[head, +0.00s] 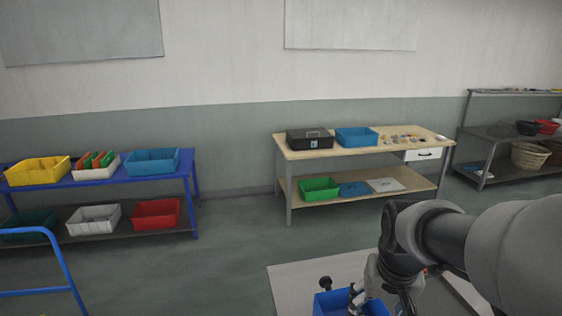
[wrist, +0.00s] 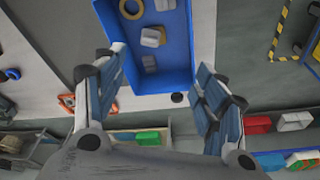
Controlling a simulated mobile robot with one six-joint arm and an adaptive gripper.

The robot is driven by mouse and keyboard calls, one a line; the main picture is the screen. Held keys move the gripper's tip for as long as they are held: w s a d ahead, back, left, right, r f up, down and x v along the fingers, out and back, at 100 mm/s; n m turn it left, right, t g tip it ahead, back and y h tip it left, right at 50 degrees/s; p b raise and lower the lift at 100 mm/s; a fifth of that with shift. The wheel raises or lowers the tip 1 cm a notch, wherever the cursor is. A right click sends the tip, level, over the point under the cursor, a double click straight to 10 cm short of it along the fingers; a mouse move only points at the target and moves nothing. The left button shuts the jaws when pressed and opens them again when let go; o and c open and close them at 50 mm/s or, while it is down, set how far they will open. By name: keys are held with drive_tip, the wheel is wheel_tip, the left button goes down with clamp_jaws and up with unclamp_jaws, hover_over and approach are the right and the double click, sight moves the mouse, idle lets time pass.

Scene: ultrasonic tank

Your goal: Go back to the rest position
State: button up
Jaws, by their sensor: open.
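My gripper (head: 357,298) hangs over a blue bin (head: 321,304) at the bottom of the head view, where the arm hides part of the bin. In the wrist view my gripper (wrist: 160,65) is open, its two fingers wide apart with nothing between them. The blue bin (wrist: 178,77) lies beyond the fingers there. Inside it are a yellow ring (wrist: 119,17) and several pale white pieces, one of them a whitish block (wrist: 151,38). The arm stretches in from the right of the head view.
A pale worktop (head: 288,284) lies under the bin, with a small black knob (head: 325,282) beside it. A wooden bench (head: 300,156) with boxes stands behind, a blue shelf (head: 120,176) with bins at left, a dark rack (head: 490,140) at right. Open floor lies between.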

drive_tip(key=s+a+f+n+t+b, duration=0.1)
drive_tip(key=s+a+f+b, duration=0.1)
drive_tip(key=s, duration=0.6)
drive_tip(key=s+a+f+n+t+b, duration=0.1)
drive_tip(key=s+a+b, duration=0.2)
drive_tip(key=s+b, duration=0.2)
drive_tip(key=s, duration=0.3)
drive_tip(key=shift+s+a+f+n+y, duration=0.2)
drive_tip(key=shift+a+f+n+y, duration=0.1)
drive_tip(key=shift+f+n, duration=0.1)
